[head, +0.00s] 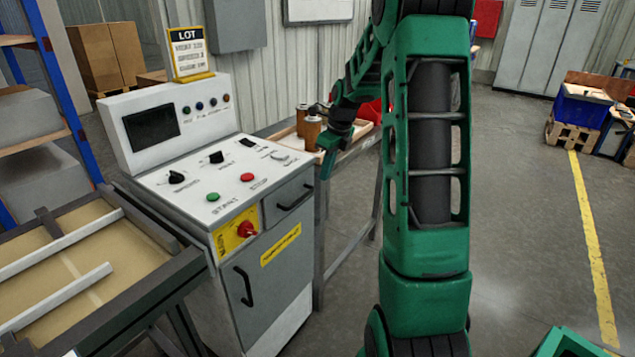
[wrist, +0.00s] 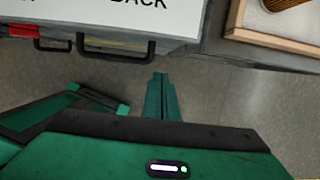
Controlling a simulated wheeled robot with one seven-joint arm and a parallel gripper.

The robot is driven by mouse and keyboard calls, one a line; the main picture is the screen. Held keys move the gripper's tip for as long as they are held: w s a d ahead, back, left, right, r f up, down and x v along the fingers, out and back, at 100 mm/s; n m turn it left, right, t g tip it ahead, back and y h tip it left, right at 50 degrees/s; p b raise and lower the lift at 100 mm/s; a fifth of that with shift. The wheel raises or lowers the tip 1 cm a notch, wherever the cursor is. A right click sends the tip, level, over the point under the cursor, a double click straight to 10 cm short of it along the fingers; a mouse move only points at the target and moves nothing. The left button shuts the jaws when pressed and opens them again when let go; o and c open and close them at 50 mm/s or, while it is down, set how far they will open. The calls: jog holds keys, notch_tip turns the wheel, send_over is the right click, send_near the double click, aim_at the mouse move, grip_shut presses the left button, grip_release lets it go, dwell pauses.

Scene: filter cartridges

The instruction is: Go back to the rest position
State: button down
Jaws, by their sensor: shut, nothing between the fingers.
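My gripper (head: 327,168) hangs fingers-down at the end of my green arm, beside the right edge of the control console. In the wrist view its fingers (wrist: 160,82) are together with nothing between them, over the bare floor in front of the console. Brown filter cartridges (head: 312,132) stand in a shallow wooden tray (head: 362,128) behind the gripper. My arm partly hides the tray. In the wrist view a corner of the tray (wrist: 236,32) and part of one cartridge (wrist: 286,3) show at the top right.
The white-grey console (head: 165,172) has knobs, buttons and protruding handles facing the floor. A LOT sign (head: 190,52) stands on top. A yellow-bedded bench (head: 80,250) is at the left. Open floor (head: 530,200) lies to the right, with a blue crate (head: 580,108) farther back.

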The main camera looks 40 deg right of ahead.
jog(key=shift+v, duration=2.55)
jog(key=shift+s, duration=0.2)
jog(key=s+a+n+g, duration=0.1)
jog(key=s+a+n, duration=0.4)
jog(key=s+n, duration=0.3)
jog(key=s+a+n, duration=0.5)
jog(key=s+n, duration=0.4)
jog(key=s, duration=0.5)
jog(key=s+a+n+g, duration=0.1)
jog(key=s+a+n, duration=0.4)
jog(key=s+n, duration=0.4)
jog(key=s, duration=0.3)
jog(key=shift+f+g+h, duration=0.2)
jog(key=shift+g+h, duration=0.1)
jog(key=shift+w, duration=0.1)
jog(key=shift+w+f, duration=0.25)
jog(key=shift+w, duration=0.35)
